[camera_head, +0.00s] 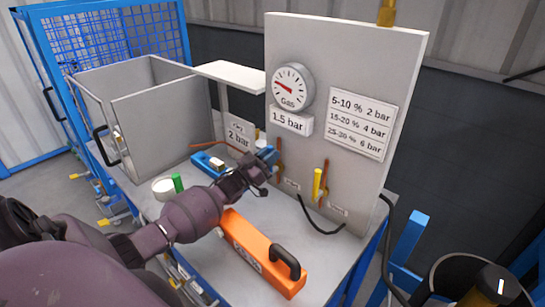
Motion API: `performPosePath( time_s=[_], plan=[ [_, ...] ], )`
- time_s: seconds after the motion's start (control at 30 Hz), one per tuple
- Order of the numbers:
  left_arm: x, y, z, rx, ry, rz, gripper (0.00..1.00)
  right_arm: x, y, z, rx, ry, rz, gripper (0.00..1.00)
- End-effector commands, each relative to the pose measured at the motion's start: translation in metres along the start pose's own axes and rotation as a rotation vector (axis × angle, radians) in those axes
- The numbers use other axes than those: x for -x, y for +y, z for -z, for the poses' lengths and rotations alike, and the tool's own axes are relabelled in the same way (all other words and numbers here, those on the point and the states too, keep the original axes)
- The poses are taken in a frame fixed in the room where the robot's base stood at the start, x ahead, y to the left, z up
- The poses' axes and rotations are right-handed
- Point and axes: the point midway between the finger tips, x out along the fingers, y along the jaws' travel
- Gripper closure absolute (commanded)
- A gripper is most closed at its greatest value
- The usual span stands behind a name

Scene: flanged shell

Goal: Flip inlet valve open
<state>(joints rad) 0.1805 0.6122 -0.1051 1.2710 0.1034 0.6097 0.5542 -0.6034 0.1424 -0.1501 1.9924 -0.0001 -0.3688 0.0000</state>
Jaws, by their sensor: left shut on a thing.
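My left arm reaches in from the left. Its gripper (266,158) is at the left one of two valves on the upright grey panel (345,60). It is shut on that valve's handle, which the fingers mostly hide. A copper pipe (278,150) shows just beside the fingers. The right valve has a yellow handle (317,183) that points up along its own copper pipe, apart from the gripper. Small labels by the valves are too small to read, so I cannot tell which is the inlet. My right gripper is not in view.
A round gauge (291,87) sits above a "1.5 bar" sign (290,121). An orange case with a black handle (262,255) lies on the bench below my arm. A white roll (164,188), a green cylinder (178,183) and an open grey box (160,118) are left.

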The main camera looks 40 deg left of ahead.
Motion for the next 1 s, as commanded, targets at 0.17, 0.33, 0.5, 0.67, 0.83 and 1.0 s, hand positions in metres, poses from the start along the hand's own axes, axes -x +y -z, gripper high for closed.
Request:
performPosePath(
  time_s=[0.17,0.33,0.5,0.67,0.83,1.0],
  plan=[
    [0.0011,-0.0021,-0.0008,0.024,0.003,0.011,1.0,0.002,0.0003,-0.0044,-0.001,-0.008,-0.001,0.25],
    [0.0012,-0.0025,-0.0008,0.031,0.004,0.014,1.0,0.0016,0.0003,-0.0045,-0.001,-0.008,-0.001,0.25],
    [0.0012,-0.0025,-0.0007,0.032,0.004,0.014,1.0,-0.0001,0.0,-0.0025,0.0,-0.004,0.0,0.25],
    [0.0011,-0.0025,-0.0007,0.031,0.004,0.014,0.67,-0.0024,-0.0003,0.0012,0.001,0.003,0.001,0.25],
    [0.0008,-0.0023,-0.0004,0.029,0.004,0.013,0.56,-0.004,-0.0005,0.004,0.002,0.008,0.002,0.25],
    [0.0006,-0.0022,-0.0002,0.028,0.005,0.012,0.56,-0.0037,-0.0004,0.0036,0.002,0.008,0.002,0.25]
  ],
)
